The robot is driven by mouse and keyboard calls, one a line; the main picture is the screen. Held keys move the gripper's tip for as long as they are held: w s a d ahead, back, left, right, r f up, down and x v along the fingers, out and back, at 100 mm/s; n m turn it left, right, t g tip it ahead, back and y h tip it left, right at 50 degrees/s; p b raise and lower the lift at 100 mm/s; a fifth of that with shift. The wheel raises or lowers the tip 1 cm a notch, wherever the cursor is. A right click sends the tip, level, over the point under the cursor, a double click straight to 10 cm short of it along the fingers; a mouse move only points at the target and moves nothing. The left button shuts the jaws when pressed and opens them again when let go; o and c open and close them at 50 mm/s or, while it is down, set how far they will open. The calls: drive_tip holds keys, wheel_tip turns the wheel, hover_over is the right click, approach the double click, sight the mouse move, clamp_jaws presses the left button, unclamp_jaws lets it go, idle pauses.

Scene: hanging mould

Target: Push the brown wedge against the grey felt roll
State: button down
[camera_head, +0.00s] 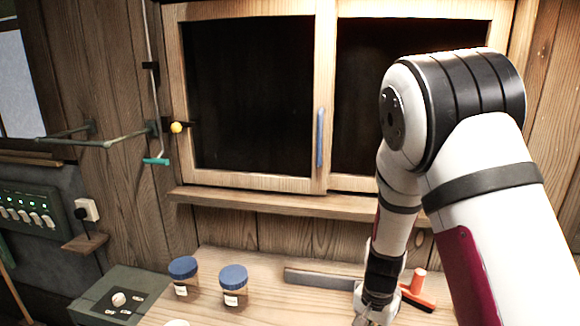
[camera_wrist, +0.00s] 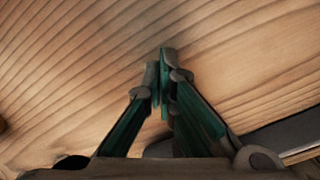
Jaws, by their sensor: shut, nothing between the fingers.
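My gripper (camera_head: 370,317) is low over the wooden worktop, cut off by the bottom edge of the head view. In the wrist view my gripper (camera_wrist: 162,80) has its green-padded fingers together, with nothing between them, over bare wood. A long grey bar-like piece (camera_head: 320,279) lies at the back of the worktop, just left of my wrist; I cannot tell whether it is the felt roll. A dark grey piece (camera_wrist: 285,138) shows at the lower right of the wrist view, partly hidden. I cannot make out a brown wedge in either view.
Two blue-lidded jars (camera_head: 184,279) (camera_head: 233,287) stand left of the grey piece. A red-orange tool (camera_head: 418,291) lies right of my wrist. A cupboard with a ledge (camera_head: 290,204) is behind. A grey-green box (camera_head: 122,295) is at left. Wood between the jars and my gripper looks clear.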

drive_tip(key=shift+w, duration=0.15)
drive_tip(key=shift+w+d+b, duration=0.15)
drive_tip(key=shift+w+b, duration=0.15)
drive_tip(key=shift+w, duration=0.4)
drive_tip(key=shift+w+d, duration=0.1)
drive_tip(key=shift+w, duration=0.2)
drive_tip(key=shift+w, duration=0.15)
drive_tip(key=shift+s+a+r+p, duration=0.15)
drive_tip(key=shift+s+p, duration=0.2)
drive_tip(key=shift+s, duration=0.35)
drive_tip(key=shift+s+a+r+p, duration=0.1)
drive_tip(key=shift+s+r+p, duration=0.1)
drive_tip(key=shift+s+p, duration=0.35)
drive_tip(key=shift+s+a+r+p, duration=0.15)
drive_tip(key=shift+s+p, duration=0.05)
drive_tip(key=shift+s, duration=0.6)
wheel_tip(320, 180, up, 7)
drive_tip(key=s+p, duration=0.2)
drive_tip(key=p, duration=0.2)
drive_tip(key=shift+a, duration=0.2)
drive_tip(key=shift+w, duration=0.1)
